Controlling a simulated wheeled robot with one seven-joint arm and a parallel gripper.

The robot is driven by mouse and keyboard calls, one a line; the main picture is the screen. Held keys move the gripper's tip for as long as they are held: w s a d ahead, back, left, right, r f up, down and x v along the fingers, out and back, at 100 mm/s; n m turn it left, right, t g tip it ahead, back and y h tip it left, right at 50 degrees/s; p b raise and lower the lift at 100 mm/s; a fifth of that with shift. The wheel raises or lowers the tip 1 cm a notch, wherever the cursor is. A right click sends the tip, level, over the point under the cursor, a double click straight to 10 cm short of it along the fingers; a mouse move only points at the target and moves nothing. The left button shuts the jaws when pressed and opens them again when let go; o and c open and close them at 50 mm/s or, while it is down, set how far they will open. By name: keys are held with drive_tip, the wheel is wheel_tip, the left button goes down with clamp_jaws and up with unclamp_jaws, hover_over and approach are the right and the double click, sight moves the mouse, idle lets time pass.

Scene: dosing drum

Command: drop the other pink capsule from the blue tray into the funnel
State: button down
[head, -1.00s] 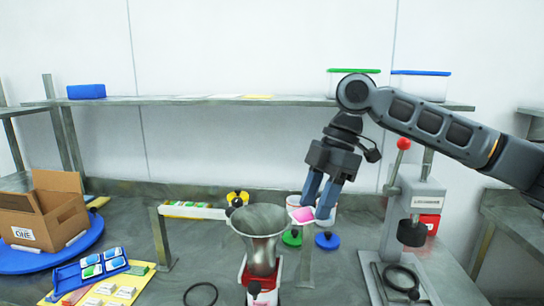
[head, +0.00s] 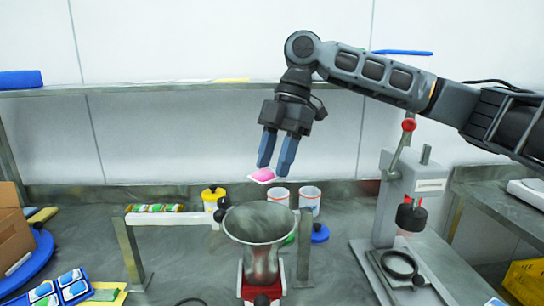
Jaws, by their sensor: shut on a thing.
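The pink capsule (head: 262,175), with a white edge or backing, is at the fingertips of my gripper (head: 274,167). The gripper is shut on it and points down, holding it in the air. In the picture the capsule shows above the mouth of the grey metal funnel (head: 259,258); the funnel stands on a red and white base. The depth between capsule and funnel is hard to judge. The blue tray (head: 87,292) is at the lower left, partly cut off by the frame. Blue-and-white and green pieces show in it, and no pink one is visible.
A white rail (head: 168,218) carries green and yellow pieces left of the funnel. A yellow-lidded pot (head: 213,197) and white tubs (head: 310,199) stand behind it. A press with a red-knobbed lever (head: 408,127) is at the right. A shelf (head: 150,88) runs along the wall.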

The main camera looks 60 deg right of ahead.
drive_tip(key=shift+f+b, duration=1.15)
drive_tip(key=shift+f, duration=0.55)
drive_tip(key=c, duration=0.5)
unclamp_jaws()
drive_tip(key=v, duration=0.8)
drive_tip(key=shift+b, duration=0.35)
